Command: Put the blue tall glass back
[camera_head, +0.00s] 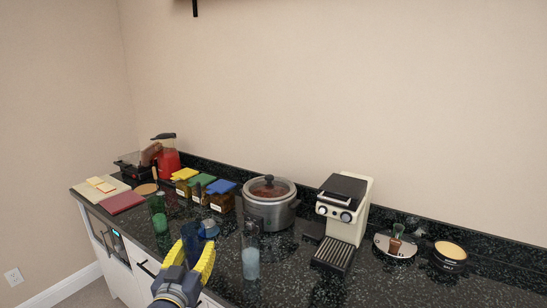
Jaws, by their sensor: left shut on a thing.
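My left gripper (192,255), with yellow fingers, comes in from the bottom of the view. My right gripper is not in view.
Behind are boxes with yellow, green and blue lids (222,188), a grey pot (270,211) and a coffee machine (344,211). A red blender (167,160) and boards (122,202) are at left. The dark counter (285,275) is clear at front right of the pale glass.

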